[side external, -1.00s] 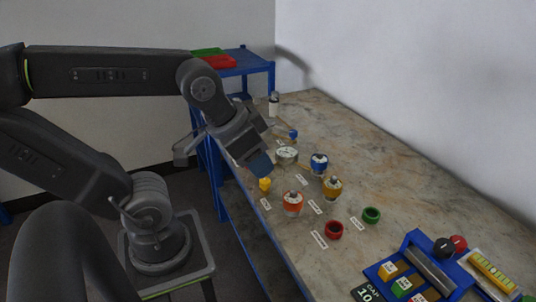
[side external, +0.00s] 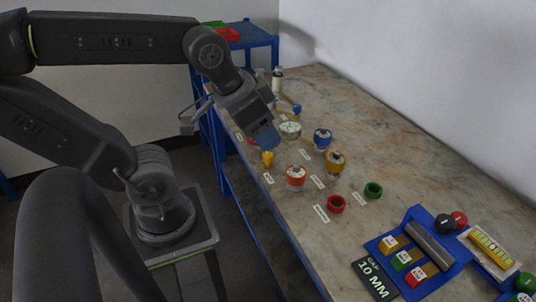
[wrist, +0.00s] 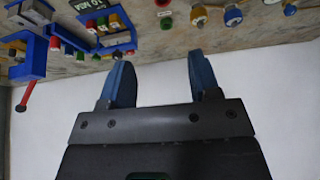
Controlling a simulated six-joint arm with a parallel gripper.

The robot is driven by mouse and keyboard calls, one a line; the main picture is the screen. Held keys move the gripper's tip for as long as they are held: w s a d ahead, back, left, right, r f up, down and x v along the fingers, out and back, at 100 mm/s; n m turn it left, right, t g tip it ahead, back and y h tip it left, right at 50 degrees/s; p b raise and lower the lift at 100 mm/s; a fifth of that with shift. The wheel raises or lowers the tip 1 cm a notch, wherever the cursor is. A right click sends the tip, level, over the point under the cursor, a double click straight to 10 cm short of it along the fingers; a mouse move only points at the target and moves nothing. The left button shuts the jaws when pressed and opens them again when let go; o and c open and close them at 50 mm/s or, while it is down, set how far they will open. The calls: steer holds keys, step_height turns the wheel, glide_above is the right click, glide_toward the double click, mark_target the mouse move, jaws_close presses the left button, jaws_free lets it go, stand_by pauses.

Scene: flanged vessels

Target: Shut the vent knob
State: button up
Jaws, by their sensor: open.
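I cannot read the small labels, so I cannot tell which part is the vent knob. In the side external view a small yellow knob-like part (side external: 267,159) stands near the table's front edge, and a small red part (side external: 251,142) shows beside my fingers. A blue knob-like part (side external: 296,110) lies farther back. My gripper (side external: 264,137) is above the front edge, close to the red and yellow parts, and partly covers that area. In the wrist view my gripper (wrist: 160,60) has its two blue fingers apart with nothing between them.
A red ring (side external: 336,204) and a green ring (side external: 373,189) lie nearer the camera. A blue gauge rack (side external: 415,250) stands at the right.

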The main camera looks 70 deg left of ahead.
steer(key=shift+o, duration=0.4)
steer(key=w+a+f+m+g, duration=0.1)
steer(key=w+a, duration=0.4)
steer(key=w, duration=0.1)
steer(key=shift+a+f+g+y, duration=0.25)
steer(key=shift+f+g+y, duration=0.05)
steer(key=shift+g+y, duration=0.1)
steer(key=m+g+h, duration=0.1)
steer(key=m+g, duration=0.3)
glide_toward(268, 154)
step_height(268, 154, down, 10)
steer(key=shift+s+r, duration=0.15)
steer(key=shift+r, duration=0.05)
steer(key=c, duration=0.9)
